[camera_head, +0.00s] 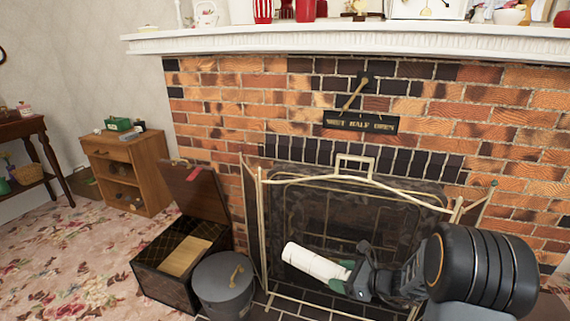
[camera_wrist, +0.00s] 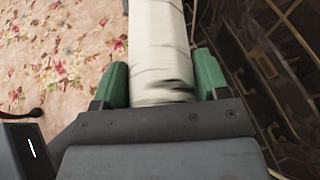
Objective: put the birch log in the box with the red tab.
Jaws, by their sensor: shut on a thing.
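The birch log (camera_head: 314,262) is white with dark marks. My gripper (camera_head: 345,275) is shut on one end of it and holds it in front of the fireplace screen; the log sticks out to the left. In the wrist view the log (camera_wrist: 160,45) lies between the green fingers of my gripper (camera_wrist: 163,85). The box with the red tab (camera_head: 163,282) stands on the floor to the left, apart from the log. Its lid (camera_head: 196,190) is raised, with the red tab (camera_head: 194,174) near its top edge. A pale wooden piece (camera_head: 185,257) lies inside the box.
A grey lidded bucket (camera_head: 222,287) stands between the box and the log. The folding brass-framed screen (camera_head: 262,225) is close behind the log. A small wooden cabinet (camera_head: 150,172) stands behind the box. Floral carpet (camera_head: 70,250) is clear at left.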

